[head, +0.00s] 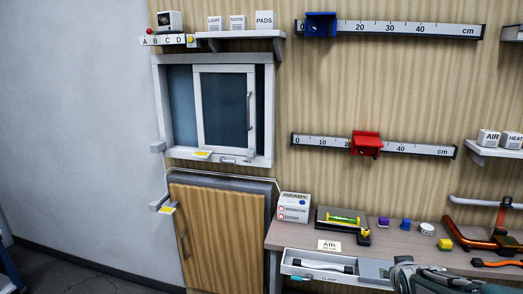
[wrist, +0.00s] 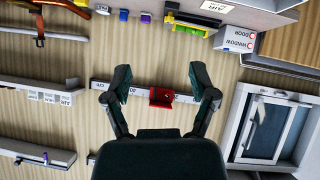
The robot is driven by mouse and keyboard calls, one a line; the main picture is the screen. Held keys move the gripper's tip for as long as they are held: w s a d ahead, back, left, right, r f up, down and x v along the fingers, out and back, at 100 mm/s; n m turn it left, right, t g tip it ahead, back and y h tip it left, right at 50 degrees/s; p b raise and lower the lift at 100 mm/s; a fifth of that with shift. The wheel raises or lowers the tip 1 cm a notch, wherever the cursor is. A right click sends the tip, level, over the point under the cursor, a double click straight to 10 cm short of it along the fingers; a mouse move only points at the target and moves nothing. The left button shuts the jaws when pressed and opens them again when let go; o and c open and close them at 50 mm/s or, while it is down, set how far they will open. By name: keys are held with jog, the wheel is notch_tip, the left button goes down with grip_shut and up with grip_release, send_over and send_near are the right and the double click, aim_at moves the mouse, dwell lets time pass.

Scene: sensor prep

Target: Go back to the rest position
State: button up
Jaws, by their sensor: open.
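My gripper (wrist: 158,83) shows in the wrist view with its two fingers spread wide and nothing between them touching. The wrist picture is upside down relative to the head view. The red slider (wrist: 161,97) on the lower wall ruler lies beyond the fingers in line with the gap; it also shows in the head view (head: 366,144). In the head view, a grey-green part of my arm (head: 435,278) shows at the bottom right, and the fingers are not visible there.
A sliding window (head: 222,110) and wooden cabinet door (head: 217,235) are at left. Another ruler with a blue slider (head: 320,24) hangs above.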

jog(key=s+a+r+g+y, duration=0.2)
jog(key=s+a, duration=0.7)
jog(key=s+a+r+n+g+y, duration=0.1)
jog(key=s+a+r+g+y, duration=0.1)
jog(key=s+a, duration=0.6)
jog(key=shift+s+a+n, duration=0.3)
jog(key=shift+s+a, duration=0.1)
jog(key=shift+s, duration=0.85)
